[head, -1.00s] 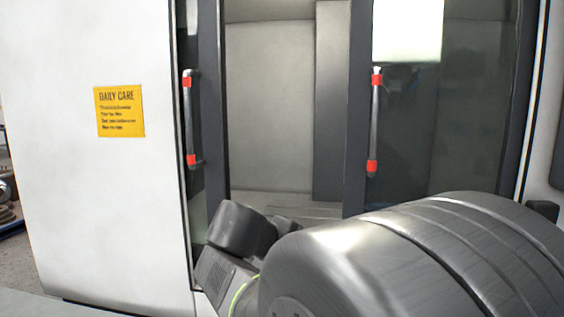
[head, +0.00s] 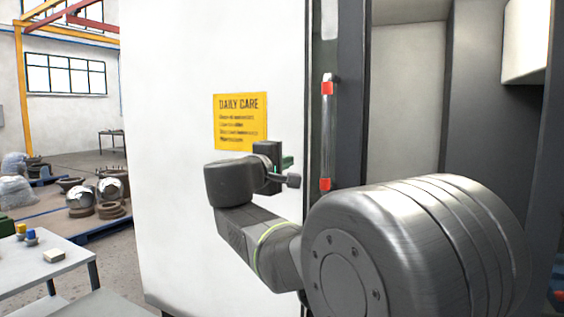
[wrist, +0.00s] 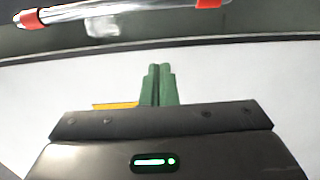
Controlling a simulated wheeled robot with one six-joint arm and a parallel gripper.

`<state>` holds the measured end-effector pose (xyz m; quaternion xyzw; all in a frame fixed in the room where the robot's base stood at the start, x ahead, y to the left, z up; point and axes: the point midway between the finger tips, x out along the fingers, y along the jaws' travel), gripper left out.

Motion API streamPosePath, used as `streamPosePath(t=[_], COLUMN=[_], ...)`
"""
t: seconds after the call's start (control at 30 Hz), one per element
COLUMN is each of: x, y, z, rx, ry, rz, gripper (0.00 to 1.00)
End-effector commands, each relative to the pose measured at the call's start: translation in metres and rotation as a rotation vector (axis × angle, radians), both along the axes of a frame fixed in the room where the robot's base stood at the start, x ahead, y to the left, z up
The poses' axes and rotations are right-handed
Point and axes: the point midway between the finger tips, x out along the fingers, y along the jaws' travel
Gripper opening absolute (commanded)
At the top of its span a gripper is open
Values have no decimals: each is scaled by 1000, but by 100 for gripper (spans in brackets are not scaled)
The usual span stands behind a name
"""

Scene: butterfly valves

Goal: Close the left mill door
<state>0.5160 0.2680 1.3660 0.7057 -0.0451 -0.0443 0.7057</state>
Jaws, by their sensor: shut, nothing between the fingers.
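The left mill door (head: 349,110) has a dark frame and stands open, slid to the left, with the opening to its right. Its upright silver handle with red ends (head: 327,130) is in the head view. The handle (wrist: 120,12) also crosses the top of the wrist view. My gripper (head: 288,161) is left of the handle, near its lower half, in front of the white panel and apart from the handle. In the wrist view its green fingers (wrist: 159,84) are together and hold nothing. My arm hides the lower part of the door.
A white machine panel (head: 190,200) with a yellow "DAILY CARE" sign (head: 240,121) is left of the door. The mill's grey interior (head: 405,110) shows through the opening. A white table (head: 40,265) stands at the lower left, with pallets and metal parts behind it.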

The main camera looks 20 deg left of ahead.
Motion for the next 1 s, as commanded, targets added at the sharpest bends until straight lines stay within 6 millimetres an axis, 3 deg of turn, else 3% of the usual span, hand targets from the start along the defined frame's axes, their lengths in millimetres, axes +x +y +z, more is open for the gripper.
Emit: streamPosePath(t=[0.27,0.4,0.53,1.0], x=[58,56,57,58], y=[-10,-33,-43,-47], z=[1,1,0,-1], rx=[-2,-1,0,0], ry=[2,1,1,1], rz=[-4,-4,-2,0], gripper=[0,0,0,0])
